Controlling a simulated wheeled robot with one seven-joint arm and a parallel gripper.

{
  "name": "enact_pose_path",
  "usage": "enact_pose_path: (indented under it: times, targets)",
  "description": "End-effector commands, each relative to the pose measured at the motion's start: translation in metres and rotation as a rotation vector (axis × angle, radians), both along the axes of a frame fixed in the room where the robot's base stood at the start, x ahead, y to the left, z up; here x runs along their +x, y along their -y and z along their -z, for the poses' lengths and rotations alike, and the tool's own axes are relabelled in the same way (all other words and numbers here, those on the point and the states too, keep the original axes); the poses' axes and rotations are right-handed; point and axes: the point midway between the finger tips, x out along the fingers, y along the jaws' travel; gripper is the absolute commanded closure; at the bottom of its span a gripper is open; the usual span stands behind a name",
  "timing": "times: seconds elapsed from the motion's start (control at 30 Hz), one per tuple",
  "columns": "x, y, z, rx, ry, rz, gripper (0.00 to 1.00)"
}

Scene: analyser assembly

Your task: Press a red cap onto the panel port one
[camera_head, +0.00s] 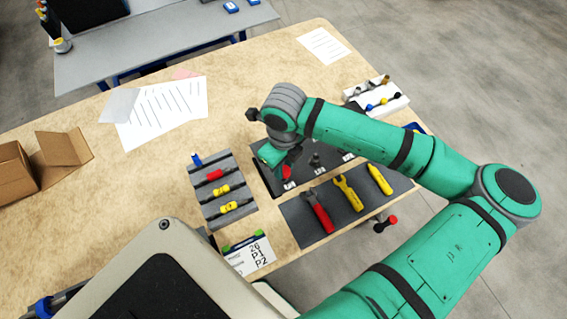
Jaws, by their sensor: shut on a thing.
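The dark panel (262,182) lies on the wooden table right of centre, with small white labels along its front. A grey fitting (316,160) stands on it near the middle label. My gripper (285,165) points down over the panel's left part, above the leftmost label. It is shut on a small red piece, apparently the red cap (287,171). My wrist and fingers hide most of the cap and the port under it, so I cannot tell whether the cap touches the port.
A grey stepped rack (222,168) with blue, red and yellow parts stands left of the panel. A grey mat (294,214) with red and yellow tools lies in front. A white rack (394,104) with coloured caps is behind right. The table's left middle is mostly clear.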

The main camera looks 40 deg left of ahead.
Motion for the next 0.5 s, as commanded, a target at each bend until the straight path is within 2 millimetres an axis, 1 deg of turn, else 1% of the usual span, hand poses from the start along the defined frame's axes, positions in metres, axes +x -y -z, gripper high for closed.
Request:
enact_pose_path:
  times: [0.17,0.2,0.27,0.5]
  targets:
    - [-0.0002,0.0004,0.0042,-0.001,-0.001,0.000,0.94]
    - [-0.0002,0.0004,0.0041,-0.001,-0.001,0.000,0.67]
    - [-0.0002,0.0003,0.0040,-0.001,-0.001,0.000,0.52]
    - [-0.0001,0.0002,0.0038,0.000,0.000,0.000,0.52]
